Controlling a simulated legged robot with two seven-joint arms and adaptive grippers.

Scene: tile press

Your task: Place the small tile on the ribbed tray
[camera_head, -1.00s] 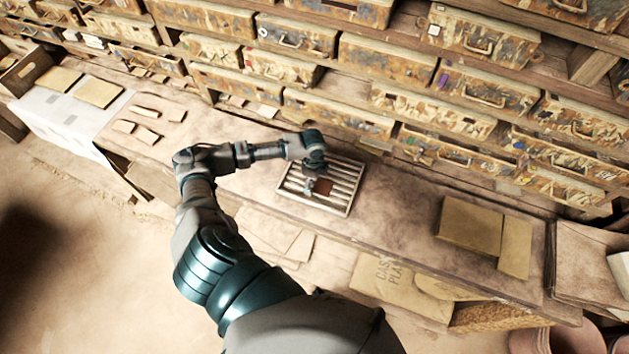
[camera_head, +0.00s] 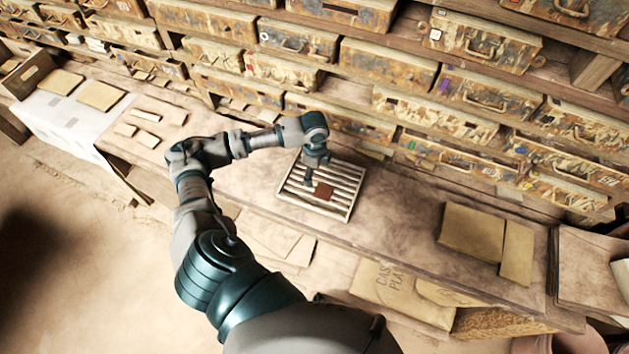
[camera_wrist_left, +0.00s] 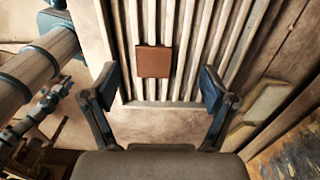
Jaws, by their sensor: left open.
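The small tile (camera_head: 323,191) is reddish brown and square. It lies flat on the slats of the ribbed tray (camera_head: 347,210), a pale wooden frame on the bench. In the left wrist view the tile (camera_wrist_left: 154,61) rests across several slats, near the edge of the tray (camera_wrist_left: 150,104) closest to my gripper. My left gripper (camera_head: 310,182) is above the tray, just left of the tile in the head view. In the left wrist view its fingers (camera_wrist_left: 160,90) are wide apart, with nothing between them, and the tile is beyond the fingertips, apart from them. My right gripper is not seen.
The long bench (camera_head: 400,215) holds brown boards (camera_head: 472,230) at the right and several small pale tiles (camera_head: 145,115) at the left. Shelves of worn drawers (camera_head: 388,65) rise behind the bench. The bench between the tray and the boards is clear.

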